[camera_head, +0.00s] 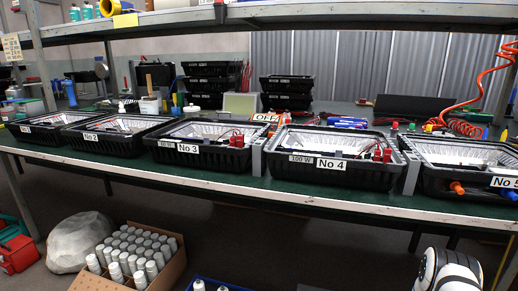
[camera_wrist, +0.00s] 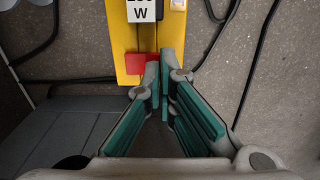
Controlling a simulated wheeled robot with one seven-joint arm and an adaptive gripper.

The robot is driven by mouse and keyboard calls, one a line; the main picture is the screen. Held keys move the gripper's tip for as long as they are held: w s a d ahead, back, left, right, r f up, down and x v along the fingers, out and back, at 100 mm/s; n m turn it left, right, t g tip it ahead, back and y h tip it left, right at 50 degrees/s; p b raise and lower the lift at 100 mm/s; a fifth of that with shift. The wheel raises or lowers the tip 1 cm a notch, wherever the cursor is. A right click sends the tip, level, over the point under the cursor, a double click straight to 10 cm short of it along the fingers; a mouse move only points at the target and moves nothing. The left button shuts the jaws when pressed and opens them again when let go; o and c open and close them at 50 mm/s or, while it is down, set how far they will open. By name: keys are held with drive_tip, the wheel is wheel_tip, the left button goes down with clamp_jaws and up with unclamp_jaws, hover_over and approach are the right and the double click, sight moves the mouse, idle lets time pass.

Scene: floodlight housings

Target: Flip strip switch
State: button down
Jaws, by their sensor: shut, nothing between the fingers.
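In the wrist view a yellow strip (camera_wrist: 122,40) lies on a grey speckled surface, running up out of the top edge. My gripper (camera_wrist: 166,75) has green-padded fingers, shut and empty, with the tips over the strip's lower end, just right of the red piece. I cannot tell whether they touch it. The head view shows neither the strip nor my gripper.
Black cables (camera_wrist: 247,70) lie on the surface beside the strip. In the head view a green bench (camera_head: 240,178) carries several numbered black housings, including No 4 (camera_head: 332,177). A box of white cylinders (camera_head: 171,272) and a grey boulder-like lump (camera_head: 78,243) are below it.

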drive_tip(key=shift+f+b, duration=0.4)
drive_tip(key=shift+f, duration=0.05)
drive_tip(key=shift+r, duration=0.1)
drive_tip(key=shift+r+p, duration=2.25)
drive_tip(key=shift+r, duration=1.25)
